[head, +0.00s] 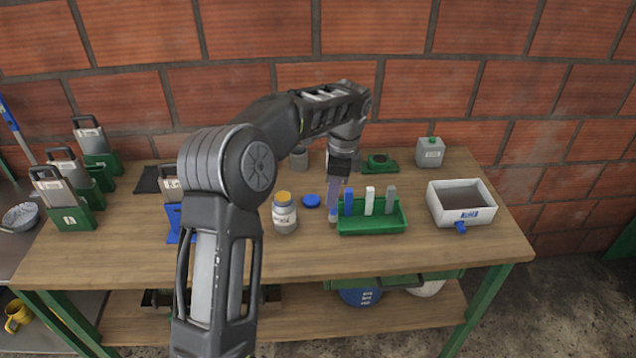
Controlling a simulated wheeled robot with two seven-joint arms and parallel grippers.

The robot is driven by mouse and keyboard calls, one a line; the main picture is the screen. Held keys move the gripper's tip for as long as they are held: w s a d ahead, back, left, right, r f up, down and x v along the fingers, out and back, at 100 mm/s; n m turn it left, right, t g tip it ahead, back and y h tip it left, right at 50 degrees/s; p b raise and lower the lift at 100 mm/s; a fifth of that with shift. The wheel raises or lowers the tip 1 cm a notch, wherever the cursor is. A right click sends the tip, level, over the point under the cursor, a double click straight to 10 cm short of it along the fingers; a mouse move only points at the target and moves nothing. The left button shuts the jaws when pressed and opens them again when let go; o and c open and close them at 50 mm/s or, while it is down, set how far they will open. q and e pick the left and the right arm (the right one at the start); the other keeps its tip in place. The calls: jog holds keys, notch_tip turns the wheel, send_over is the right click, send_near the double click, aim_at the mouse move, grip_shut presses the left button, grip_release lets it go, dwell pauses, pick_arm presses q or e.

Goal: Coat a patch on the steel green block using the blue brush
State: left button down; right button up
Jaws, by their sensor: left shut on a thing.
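My left gripper (340,172) points down over the middle of the bench. It is shut on a slim blue-violet thing (334,196), which looks like the blue brush. Its lower end is at the left end of the green tray (372,228); I cannot tell if it touches. Several steel-grey pieces with green bases and black handles stand at the left, one in front (72,216) and others behind (97,150). I cannot tell which is the steel green block. My right gripper is not in view.
The tray holds upright blue, white and grey pieces. A jar with a yellow lid (285,214) and a blue lid (311,201) are left of it. A white bin (461,190) stands right, a grey canister (430,152) behind. The front of the bench (400,258) is clear.

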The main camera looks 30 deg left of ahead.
pick_arm(q)
jog(key=s+d+f+n+b, duration=0.2)
jog(key=d+f+n, duration=0.2)
jog(key=d+n, duration=0.2)
jog(key=s+d+f+n+h+b, duration=0.1)
jog(key=s+d+f+n+b, duration=0.1)
jog(key=d+f+n, duration=0.2)
jog(key=d+n, duration=0.2)
jog(key=d, duration=0.2)
jog(key=shift+d+n+g, duration=0.3)
jog(key=shift+g, duration=0.1)
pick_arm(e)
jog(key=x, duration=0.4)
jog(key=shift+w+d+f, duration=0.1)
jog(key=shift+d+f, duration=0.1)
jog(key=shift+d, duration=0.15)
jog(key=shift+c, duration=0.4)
